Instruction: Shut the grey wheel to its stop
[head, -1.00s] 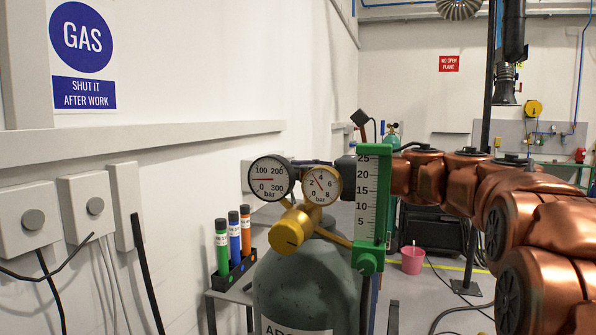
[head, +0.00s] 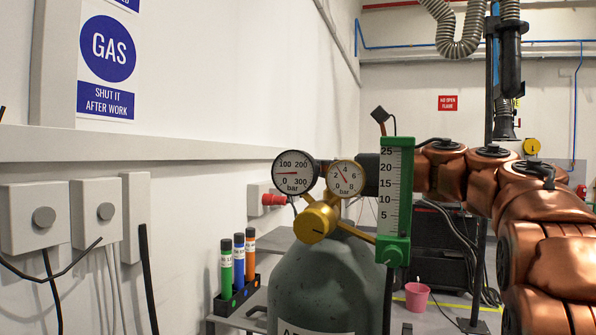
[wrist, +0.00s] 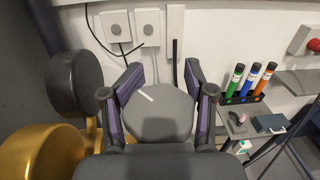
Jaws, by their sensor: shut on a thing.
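The grey wheel (wrist: 158,112) is the round dark grey disc in the middle of the wrist view, with a short white mark near its upper left edge. My gripper (wrist: 160,80) has its two purple-sided fingers on either side of the wheel, shut on it. In the head view the wheel is hidden, and the gauges and flow tube cover most of my gripper. A grey-green gas cylinder (head: 325,285) stands in front, carrying a brass regulator (head: 314,222).
Two round gauges (head: 295,172) and a green-framed flow tube (head: 396,200) stand close to my arm. A rack (head: 236,298) of coloured tubes is left of the cylinder. Switch boxes (head: 35,218) are on the wall. A pink bucket (head: 417,297) stands on the floor behind.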

